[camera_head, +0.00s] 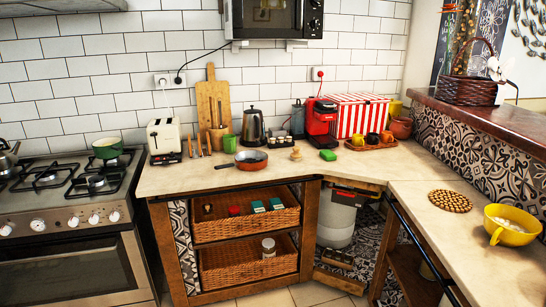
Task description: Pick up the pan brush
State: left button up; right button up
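A small light-brown object (296,154) with a knob-like top sits on the beige counter, right of the orange-red pan (251,160). It looks like the pan brush, but it is too small to be sure. Neither of my grippers shows in this view.
The counter (200,178) has free room along its front edge. A kettle (253,127), a red coffee machine (321,122) and a tray of cups (371,146) stand behind. Wicker baskets (247,228) fill the open shelves below. A yellow bowl (511,224) is at right.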

aim_at(295, 156)
jog(key=i+l+u, duration=0.2)
jog(key=i+u, duration=0.15)
jog(key=i, duration=0.25)
jog(key=i+l+u, duration=0.4)
jog(key=i, duration=0.15)
jog(key=i+l+u, duration=0.35)
jog(key=i+l, duration=0.1)
jog(key=i, duration=0.05)
